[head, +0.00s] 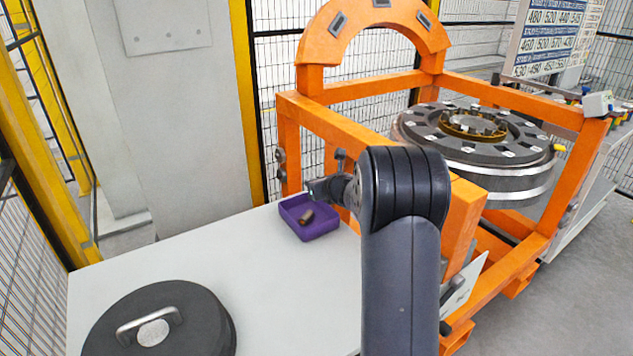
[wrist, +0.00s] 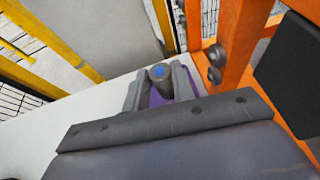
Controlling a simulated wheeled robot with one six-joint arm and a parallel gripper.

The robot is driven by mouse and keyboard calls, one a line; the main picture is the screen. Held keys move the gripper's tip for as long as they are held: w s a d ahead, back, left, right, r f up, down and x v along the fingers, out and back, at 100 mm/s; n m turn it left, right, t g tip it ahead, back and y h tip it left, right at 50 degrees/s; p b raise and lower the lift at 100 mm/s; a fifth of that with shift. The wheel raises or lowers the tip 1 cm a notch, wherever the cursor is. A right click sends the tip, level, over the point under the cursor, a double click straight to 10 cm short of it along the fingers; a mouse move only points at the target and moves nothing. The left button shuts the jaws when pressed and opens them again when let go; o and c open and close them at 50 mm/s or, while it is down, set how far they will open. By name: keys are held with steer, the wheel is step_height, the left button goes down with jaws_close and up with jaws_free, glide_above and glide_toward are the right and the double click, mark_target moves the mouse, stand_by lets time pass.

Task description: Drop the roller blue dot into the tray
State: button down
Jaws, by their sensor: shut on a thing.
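The roller with the blue dot (wrist: 159,74) is a dark grey cylinder with its blue-marked end facing the wrist camera. My gripper (wrist: 160,88) is shut on it, one finger on each side. The purple tray (head: 323,228) is a small open box on the white table in the head view. Its purple also shows behind the fingers in the wrist view (wrist: 156,98).
The white table (head: 270,285) is mostly clear. A round dark lid with a handle (head: 185,315) lies at its front left. An orange gantry frame (head: 345,125) rises close behind and right of the tray, with a large wheel-like ring assembly (head: 480,150) inside it.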

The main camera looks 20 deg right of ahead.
steer(key=shift+f, duration=0.45)
steer(key=c, duration=1.1)
jaws_free()
steer(key=a+v, duration=0.1)
steer(key=v, duration=0.9)
steer(key=shift+s+d+b, duration=0.3)
steer(key=shift+s+d, duration=0.1)
steer(key=shift+d, duration=0.15)
steer(key=shift+r, duration=0.1)
